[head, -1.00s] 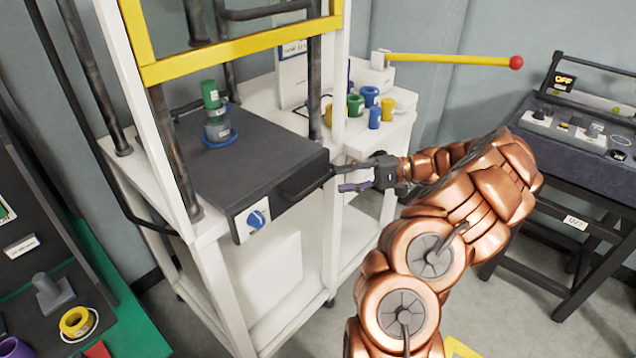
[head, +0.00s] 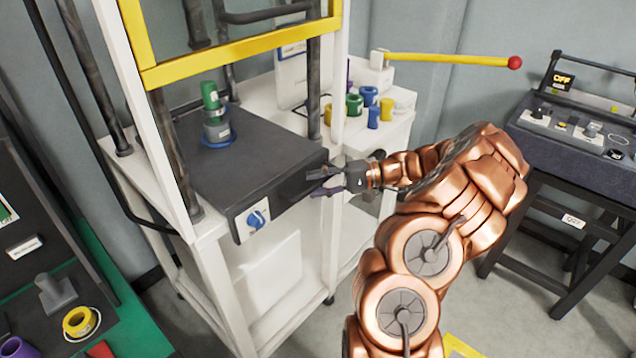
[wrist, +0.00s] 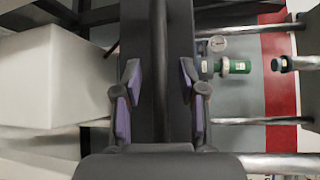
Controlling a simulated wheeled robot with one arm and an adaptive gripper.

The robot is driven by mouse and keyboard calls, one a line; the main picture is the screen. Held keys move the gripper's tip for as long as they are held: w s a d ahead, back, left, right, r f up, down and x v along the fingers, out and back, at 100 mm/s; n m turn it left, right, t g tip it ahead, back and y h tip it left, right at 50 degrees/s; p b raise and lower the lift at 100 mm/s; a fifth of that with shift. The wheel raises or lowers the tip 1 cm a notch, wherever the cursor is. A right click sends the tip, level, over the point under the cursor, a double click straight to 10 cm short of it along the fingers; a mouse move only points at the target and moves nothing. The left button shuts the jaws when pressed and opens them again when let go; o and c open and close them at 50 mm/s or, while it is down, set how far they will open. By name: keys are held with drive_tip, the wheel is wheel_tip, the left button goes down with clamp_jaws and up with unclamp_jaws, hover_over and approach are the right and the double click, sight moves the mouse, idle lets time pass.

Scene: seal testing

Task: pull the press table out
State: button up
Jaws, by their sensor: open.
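The press table (head: 240,165) is a dark grey slab in a white frame, with a blue knob (head: 256,219) on a white plate at its front. A green and grey part (head: 213,112) stands upright on it in a blue ring. My gripper (head: 322,182) is open at the table's front right edge, by its handle, which it largely hides in the head view. In the wrist view, my purple-padded fingers (wrist: 158,100) stand apart on either side of a dark upright band, the front of the press table. I cannot tell whether they touch it.
A yellow guard bar (head: 240,50) crosses above the table. A yellow lever with a red knob (head: 514,62) juts out at the back. Several coloured rings (head: 368,100) stand on the white side shelf. A dark bench (head: 570,150) is at right, a green-edged one (head: 110,290) at left.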

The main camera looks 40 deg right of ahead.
clamp_jaws()
idle(0.6)
